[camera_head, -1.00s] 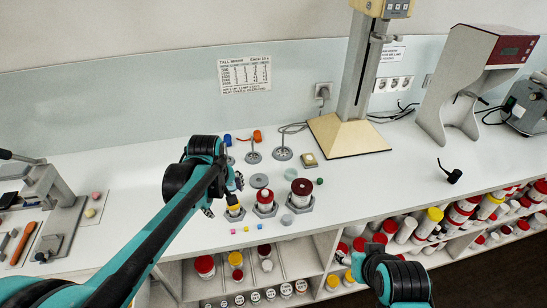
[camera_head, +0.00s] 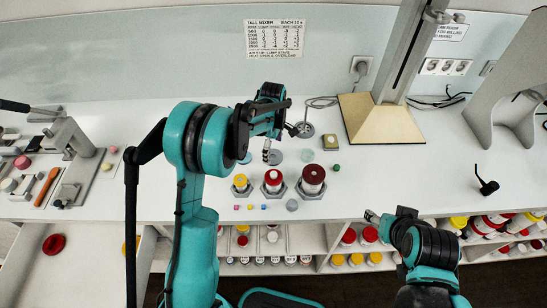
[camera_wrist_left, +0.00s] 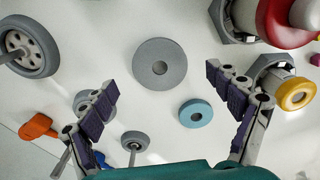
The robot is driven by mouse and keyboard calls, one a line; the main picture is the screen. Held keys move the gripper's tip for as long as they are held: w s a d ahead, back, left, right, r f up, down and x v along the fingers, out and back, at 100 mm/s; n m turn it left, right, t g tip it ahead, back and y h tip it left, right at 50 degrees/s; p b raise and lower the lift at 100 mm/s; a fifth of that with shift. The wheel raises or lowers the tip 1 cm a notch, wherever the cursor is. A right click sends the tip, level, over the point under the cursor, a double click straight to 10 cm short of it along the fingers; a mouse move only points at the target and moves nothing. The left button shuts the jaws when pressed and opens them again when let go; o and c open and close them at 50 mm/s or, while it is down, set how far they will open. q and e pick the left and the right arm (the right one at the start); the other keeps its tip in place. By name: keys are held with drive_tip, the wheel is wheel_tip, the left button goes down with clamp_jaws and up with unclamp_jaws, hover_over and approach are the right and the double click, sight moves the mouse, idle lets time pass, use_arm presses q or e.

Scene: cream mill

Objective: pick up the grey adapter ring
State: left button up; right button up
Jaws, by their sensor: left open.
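The grey adapter ring (camera_wrist_left: 160,66) is a flat grey disc with a small centre hole. It lies on the white bench in the left wrist view and shows partly behind my finger in the head view (camera_head: 276,158). My left gripper (camera_wrist_left: 160,84) is open and empty. Its fingertips stand to either side of the ring in the wrist view, apart from it; the height above the bench is hard to tell. In the head view the left gripper (camera_head: 280,138) hangs over the bench behind the jars. My right gripper (camera_head: 371,216) is low at the bench's front edge, its jaws unclear.
A smaller teal ring (camera_wrist_left: 196,113) lies close to the grey ring. A yellow-topped jar (camera_head: 240,183), a red-topped jar (camera_head: 273,181) and a larger dark-red-topped one (camera_head: 313,178) stand in front. A beige stand base (camera_head: 380,120) is behind right.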

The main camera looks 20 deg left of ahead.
use_arm(q)
wheel_tip(320, 180, down, 3)
drive_tip(key=shift+r, duration=0.2)
drive_tip(key=c, duration=1.1)
drive_tip(key=shift+o, duration=0.2)
